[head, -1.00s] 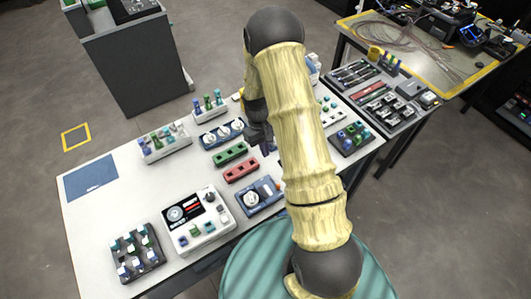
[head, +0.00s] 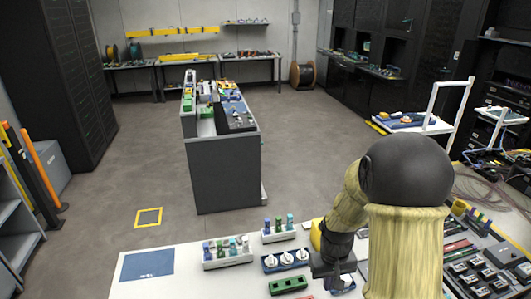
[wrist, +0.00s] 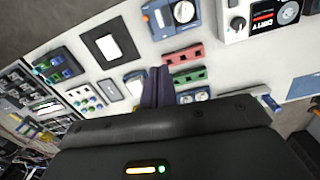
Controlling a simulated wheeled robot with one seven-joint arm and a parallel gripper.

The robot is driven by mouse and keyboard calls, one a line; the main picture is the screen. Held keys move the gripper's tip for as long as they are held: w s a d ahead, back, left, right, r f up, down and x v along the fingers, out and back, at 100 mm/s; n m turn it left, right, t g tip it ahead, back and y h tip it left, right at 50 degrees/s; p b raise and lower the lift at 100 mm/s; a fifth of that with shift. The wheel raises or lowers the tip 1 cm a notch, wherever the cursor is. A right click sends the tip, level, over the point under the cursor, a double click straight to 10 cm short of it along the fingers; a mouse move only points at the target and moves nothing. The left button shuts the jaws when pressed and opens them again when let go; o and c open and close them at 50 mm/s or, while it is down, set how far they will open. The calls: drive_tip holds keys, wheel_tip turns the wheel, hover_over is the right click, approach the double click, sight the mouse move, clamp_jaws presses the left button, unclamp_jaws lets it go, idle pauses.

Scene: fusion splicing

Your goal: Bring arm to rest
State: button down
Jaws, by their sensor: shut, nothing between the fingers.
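My gripper (head: 330,272) hangs at the end of my bent arm over the white worktable (head: 190,275) in the head view. In the wrist view its dark fingers (wrist: 156,88) are together with nothing between them, above the table. A red block with holes (wrist: 183,55) and a green block with holes (wrist: 188,77) lie beside the fingers in that view. The green block also shows in the head view (head: 288,285). My upper arm hides part of the table's right side in the head view.
A white rack with coloured pieces (head: 228,252) and a blue tray with white round parts (head: 286,260) stand near the gripper. A blue mat (head: 147,263) lies at the table's left. A grey cabinet (head: 222,172) stands beyond, with open floor around it.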

drive_tip(key=s+a+r+m+t, duration=0.1)
drive_tip(key=s+r+t, duration=0.1)
drive_tip(key=s+r, duration=0.6)
drive_tip(key=shift+s+a+r+t, duration=0.15)
drive_tip(key=shift+s+a+t, duration=0.25)
drive_tip(key=shift+s, duration=0.25)
